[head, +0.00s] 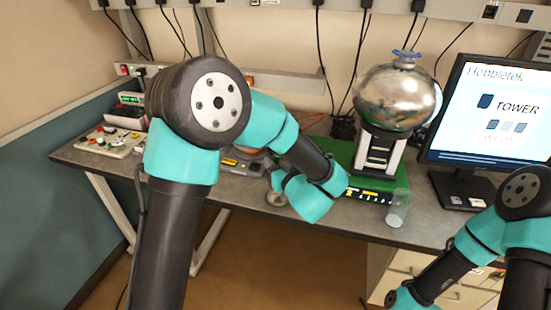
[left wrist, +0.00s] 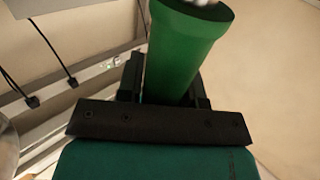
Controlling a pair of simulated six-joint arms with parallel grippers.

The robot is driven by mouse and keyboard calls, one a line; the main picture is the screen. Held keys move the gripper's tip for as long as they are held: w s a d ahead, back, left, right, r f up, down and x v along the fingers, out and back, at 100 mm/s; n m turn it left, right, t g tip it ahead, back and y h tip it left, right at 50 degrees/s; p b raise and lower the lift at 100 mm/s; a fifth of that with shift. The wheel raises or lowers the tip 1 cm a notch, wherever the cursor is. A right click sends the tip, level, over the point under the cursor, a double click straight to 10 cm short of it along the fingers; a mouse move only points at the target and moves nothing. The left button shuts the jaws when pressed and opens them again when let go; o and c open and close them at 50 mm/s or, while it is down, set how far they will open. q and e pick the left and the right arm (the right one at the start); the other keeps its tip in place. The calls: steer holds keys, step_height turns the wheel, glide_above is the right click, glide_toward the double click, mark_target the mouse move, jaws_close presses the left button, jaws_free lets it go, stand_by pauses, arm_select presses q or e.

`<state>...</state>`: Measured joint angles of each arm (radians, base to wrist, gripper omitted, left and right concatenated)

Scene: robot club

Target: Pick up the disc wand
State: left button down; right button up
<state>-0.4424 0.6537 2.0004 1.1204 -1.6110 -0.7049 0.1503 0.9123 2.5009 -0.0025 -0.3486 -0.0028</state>
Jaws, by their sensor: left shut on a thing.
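My left gripper (left wrist: 168,84) is shut on a green cylinder with a flared end, which I take to be the disc wand (left wrist: 185,45). In the left wrist view it stands up between the two black jaws, and a small silvery part shows at its top edge. The rest of it is cut off by the frame. In the head view my left arm reaches over the bench, and its jaws and the wand cannot be made out behind the teal wrist. My right arm is at the lower right, with its gripper out of view.
On the grey bench (head: 425,222) stand a silver-domed generator (head: 395,97), a green box (head: 385,186), a clear cup (head: 397,210) near the front edge, and a monitor (head: 500,115). A panel with knobs (head: 108,141) lies at the left end. Cables hang behind.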

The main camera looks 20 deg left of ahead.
arm_select(q)
steer(key=s+d+r, duration=0.1)
steer(key=s+d, duration=0.2)
steer(key=s, duration=0.8)
steer(key=shift+s+d, duration=0.15)
steer(key=shift+s, duration=0.05)
steer(key=shift+w+r, duration=0.1)
steer(key=shift+r, duration=0.05)
